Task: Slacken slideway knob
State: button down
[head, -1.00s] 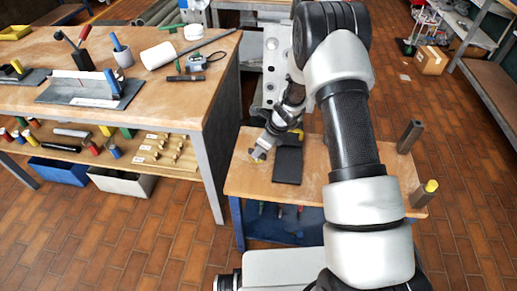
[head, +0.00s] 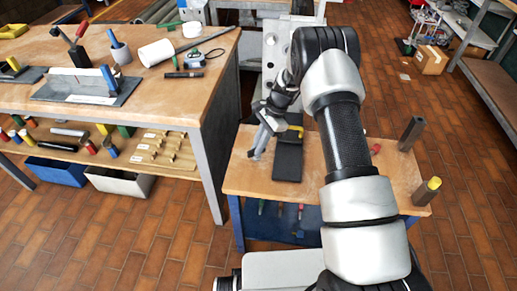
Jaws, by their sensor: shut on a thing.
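My gripper (head: 268,116) is above the left part of the small wooden-topped table, just left of the dark plate. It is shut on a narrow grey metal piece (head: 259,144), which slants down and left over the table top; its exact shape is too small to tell. A grey upright mast plate with round holes (head: 270,50) stands behind my gripper. I cannot make out the slideway knob; my arm hides part of the area. A dark flat plate (head: 288,160) lies on the small table, with a yellow part (head: 297,131) by its far end.
The small table (head: 235,180) also carries a dark post (head: 411,134), a yellow-topped post (head: 428,190) and a small red item (head: 375,149). A larger workbench (head: 185,105) with tools stands close on the left.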

jog(key=n, duration=0.1)
jog(key=n+g+b, duration=0.1)
jog(key=n, duration=0.1)
jog(key=n+h+b, duration=0.1)
jog(key=shift+a+f, duration=0.1)
jog(key=shift+f, duration=0.15)
jog(key=shift+w+a+n+g+h+b, duration=0.1)
jog(key=shift+n+g+h+b, duration=0.45)
jog(key=shift+n, duration=1.25)
jog(key=c, duration=1.8)
grip_release()
jog(key=shift+r, duration=0.15)
jog(key=p+v, duration=0.5)
jog(key=v, duration=1.2)
jog(key=shift+w+r, duration=0.2)
